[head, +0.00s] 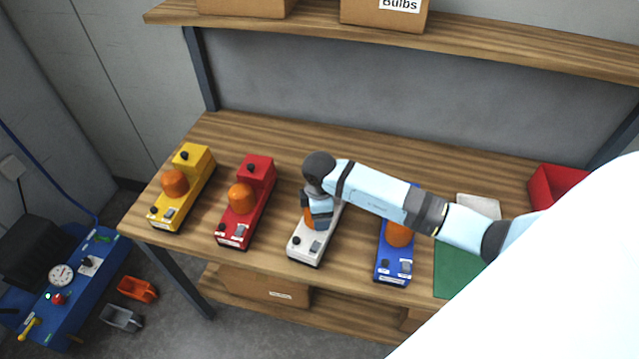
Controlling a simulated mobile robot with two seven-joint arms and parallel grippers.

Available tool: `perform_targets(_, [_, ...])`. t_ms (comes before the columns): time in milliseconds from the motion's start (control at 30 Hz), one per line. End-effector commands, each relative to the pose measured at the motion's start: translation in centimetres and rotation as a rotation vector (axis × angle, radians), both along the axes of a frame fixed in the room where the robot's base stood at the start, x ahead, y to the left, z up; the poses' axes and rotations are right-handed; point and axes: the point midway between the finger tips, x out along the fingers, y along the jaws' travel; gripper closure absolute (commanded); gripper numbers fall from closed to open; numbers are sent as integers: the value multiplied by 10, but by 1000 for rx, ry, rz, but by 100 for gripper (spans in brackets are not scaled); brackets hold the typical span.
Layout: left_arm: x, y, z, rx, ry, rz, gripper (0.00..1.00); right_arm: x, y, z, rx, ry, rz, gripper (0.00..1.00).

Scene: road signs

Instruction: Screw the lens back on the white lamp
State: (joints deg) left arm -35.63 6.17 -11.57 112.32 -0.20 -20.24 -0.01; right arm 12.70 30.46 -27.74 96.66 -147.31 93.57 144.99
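The white lamp (302,250) stands on the wooden bench, between the red and blue lamps. An orange lens (308,219) shows at its middle, partly hidden by my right gripper. My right gripper (319,218) points down over the white lamp, at the lens. From this angle I cannot tell whether its fingers are closed on the lens or how the lens sits on the lamp. My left gripper is not in view.
A yellow lamp (190,166), a red lamp (259,184) and a blue lamp (393,265) stand nearby, each with an orange lens. A green mat (453,270) and a red bin (548,184) lie right. A shelf (480,45) with cardboard boxes hangs above.

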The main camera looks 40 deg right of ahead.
Motion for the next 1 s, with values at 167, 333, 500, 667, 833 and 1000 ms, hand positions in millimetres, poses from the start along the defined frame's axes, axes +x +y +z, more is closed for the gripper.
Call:
perform_targets(167, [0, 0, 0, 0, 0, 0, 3, -2, 2, -1, 4, 2, -183, 60])
perform_targets(333, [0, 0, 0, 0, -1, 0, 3, -2, 1, 0, 1, 0, -340, 60])
perform_targets(500, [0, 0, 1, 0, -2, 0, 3, -2, 1, 0, 0, 0, -347, 60])
perform_targets(667, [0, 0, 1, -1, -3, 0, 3, -2, 2, 0, 1, 1, -391, 61])
perform_targets(833, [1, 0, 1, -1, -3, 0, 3, -2, 6, 0, 9, 1, -616, 61])
perform_targets(1000, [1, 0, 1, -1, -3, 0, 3, -3, 4, 0, 3, 1, -688, 61])
